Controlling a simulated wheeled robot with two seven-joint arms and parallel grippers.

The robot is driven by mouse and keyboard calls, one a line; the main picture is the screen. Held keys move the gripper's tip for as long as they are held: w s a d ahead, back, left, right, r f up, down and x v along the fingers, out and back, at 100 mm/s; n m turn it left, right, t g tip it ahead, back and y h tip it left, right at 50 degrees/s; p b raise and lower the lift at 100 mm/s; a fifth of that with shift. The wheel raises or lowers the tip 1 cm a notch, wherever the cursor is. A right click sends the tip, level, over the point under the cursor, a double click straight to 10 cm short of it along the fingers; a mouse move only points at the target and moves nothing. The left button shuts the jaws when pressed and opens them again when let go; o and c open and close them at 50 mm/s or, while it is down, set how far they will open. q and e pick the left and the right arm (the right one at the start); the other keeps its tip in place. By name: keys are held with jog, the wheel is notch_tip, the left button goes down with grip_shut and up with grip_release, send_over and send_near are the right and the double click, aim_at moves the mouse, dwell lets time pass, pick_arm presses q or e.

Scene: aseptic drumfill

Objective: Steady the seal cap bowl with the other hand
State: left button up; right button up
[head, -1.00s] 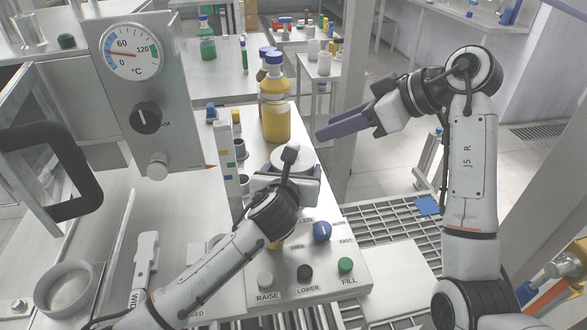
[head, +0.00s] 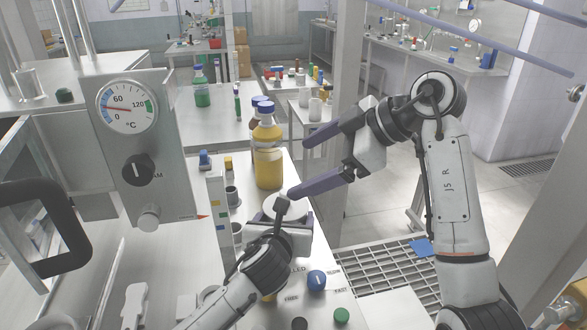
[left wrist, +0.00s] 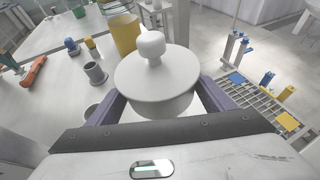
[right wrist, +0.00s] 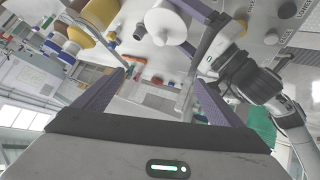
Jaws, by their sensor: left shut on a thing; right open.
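The seal cap bowl is a round white lidded vessel with a knob, seen in the left wrist view (left wrist: 155,85). My left gripper (head: 284,215) is shut on it, one purple finger on either side. In the head view the bowl (head: 277,203) is partly hidden behind that gripper. My right gripper (head: 302,167) is open and empty, its fingers spread toward the bowl from the upper right, apart from it. In the right wrist view the white bowl (right wrist: 165,22) shows at the top, beyond the open fingers.
A yellow bottle with a blue cap (head: 268,150) stands just behind the bowl. Dark cups (head: 233,197) stand to its left. A control panel with a blue knob (head: 317,280) and a green button (head: 341,316) lies in front. A floor grating (head: 370,268) is at the right.

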jog(key=a+r+n+g+h, duration=0.1)
jog(key=a+n, duration=0.3)
jog(key=n, duration=0.4)
jog(key=a+n+g+h, duration=0.1)
jog(key=a+n+h, duration=0.15)
jog(key=n, duration=0.55)
jog(key=w+d+f+n+h, duration=0.2)
jog(key=w+d+n+h, duration=0.15)
jog(key=n, duration=0.75)
jog(key=x, duration=1)
jog(key=shift+s+f, duration=0.15)
jog(key=shift+f, duration=0.1)
jog(key=shift+c, duration=0.5)
jog(key=shift+a, duration=0.1)
jog(key=c, duration=0.9)
jog(key=shift+c, duration=0.3)
